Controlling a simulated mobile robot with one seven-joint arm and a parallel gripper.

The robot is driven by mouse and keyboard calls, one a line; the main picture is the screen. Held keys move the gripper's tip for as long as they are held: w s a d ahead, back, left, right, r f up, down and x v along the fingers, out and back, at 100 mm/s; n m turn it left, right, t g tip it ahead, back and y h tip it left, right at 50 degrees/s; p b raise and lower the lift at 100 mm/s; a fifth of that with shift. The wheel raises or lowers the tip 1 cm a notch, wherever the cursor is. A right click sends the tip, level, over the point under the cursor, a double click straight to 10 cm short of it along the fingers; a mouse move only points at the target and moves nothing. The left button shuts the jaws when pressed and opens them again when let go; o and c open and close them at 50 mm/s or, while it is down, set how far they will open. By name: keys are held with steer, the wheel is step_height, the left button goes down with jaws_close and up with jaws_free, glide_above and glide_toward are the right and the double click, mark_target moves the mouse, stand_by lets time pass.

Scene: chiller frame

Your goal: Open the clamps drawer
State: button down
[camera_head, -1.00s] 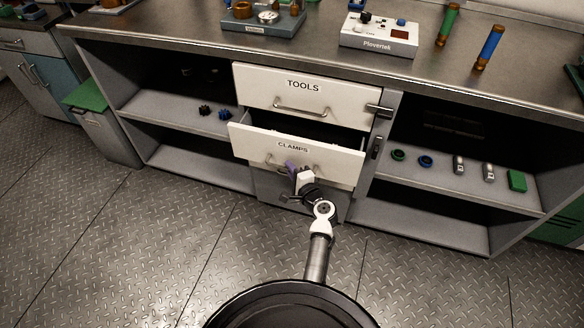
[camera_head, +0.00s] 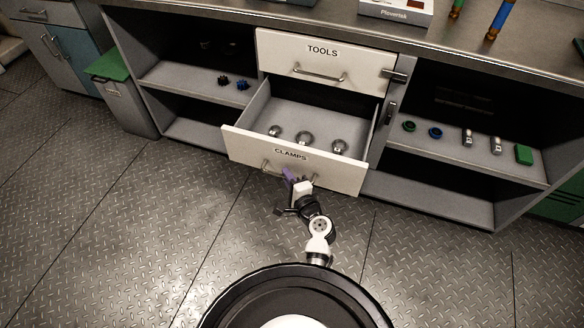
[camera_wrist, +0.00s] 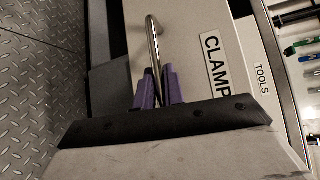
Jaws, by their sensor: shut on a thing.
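The clamps drawer (camera_head: 234,143) is pulled well out from the bench, with its "CLAMPS" label on the white front. Several round metal clamps (camera_head: 305,138) lie inside it. My gripper (camera_head: 289,174) is at the drawer front, its purple fingers shut on the metal bar handle (camera_head: 268,166). In the wrist view, the purple fingers of my gripper (camera_wrist: 158,88) sit on either side of the handle (camera_wrist: 153,38). The part of the handle between the fingertips is partly hidden.
The shut tools drawer (camera_head: 352,73) is directly above. Open shelves flank the drawers, with small blue parts (camera_head: 243,84) at left and a green block (camera_head: 523,154) at right. A green-topped bin (camera_head: 122,101) stands at far left. The plate floor in front is clear.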

steer(key=shift+s+a, duration=0.25)
steer(key=shift+s, duration=0.6)
steer(key=c, duration=1.5)
jaws_free()
steer(key=shift+s+d, duration=0.1)
steer(key=shift+s, duration=0.05)
